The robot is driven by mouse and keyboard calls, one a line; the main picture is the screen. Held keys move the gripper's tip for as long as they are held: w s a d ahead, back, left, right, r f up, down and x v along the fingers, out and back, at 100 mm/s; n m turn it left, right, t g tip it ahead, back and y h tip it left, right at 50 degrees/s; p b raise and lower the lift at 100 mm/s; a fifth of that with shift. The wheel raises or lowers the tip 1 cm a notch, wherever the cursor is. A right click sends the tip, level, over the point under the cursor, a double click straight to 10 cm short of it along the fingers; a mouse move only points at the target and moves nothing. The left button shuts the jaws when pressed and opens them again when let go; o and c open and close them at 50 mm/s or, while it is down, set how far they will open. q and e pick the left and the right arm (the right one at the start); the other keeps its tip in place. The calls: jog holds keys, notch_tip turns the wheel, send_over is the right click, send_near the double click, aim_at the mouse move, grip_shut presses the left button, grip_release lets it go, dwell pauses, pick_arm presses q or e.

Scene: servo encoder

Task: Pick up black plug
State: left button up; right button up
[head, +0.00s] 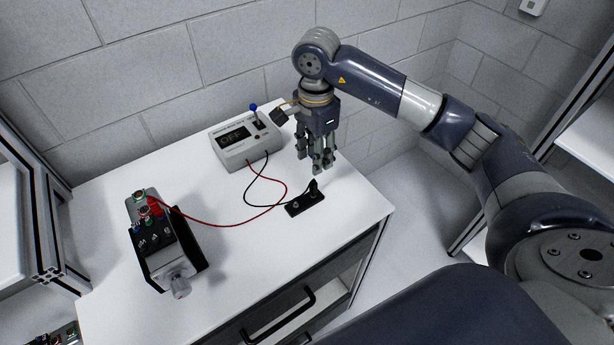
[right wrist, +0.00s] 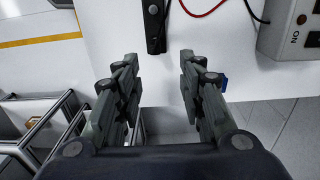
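My left gripper is not in view.
The grey meter box (head: 236,153) with a dark display stands at the back of the table (head: 255,285). A red cable (head: 225,225) runs from it to the black servo unit (head: 165,255) at left. The table's right front corner is clear.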

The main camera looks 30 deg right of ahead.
aim_at(314, 183)
jog(key=f, duration=0.2)
jog(key=s+f+p, duration=0.1)
jog(key=shift+s+f, duration=0.15)
jog(key=shift+f, duration=0.25)
jog(key=shift+a+f+p, duration=0.15)
jog(key=shift+f+p, duration=0.15)
jog(key=shift+f, duration=0.05)
notch_tip(314, 183, down, 4)
jog(key=shift+a+f+p, duration=0.1)
jog(key=shift+p, duration=1.15)
jog(key=shift+w+f, duration=0.2)
jog(key=shift+f, duration=0.1)
jog(key=shift+c, duration=1.4)
grip_shut()
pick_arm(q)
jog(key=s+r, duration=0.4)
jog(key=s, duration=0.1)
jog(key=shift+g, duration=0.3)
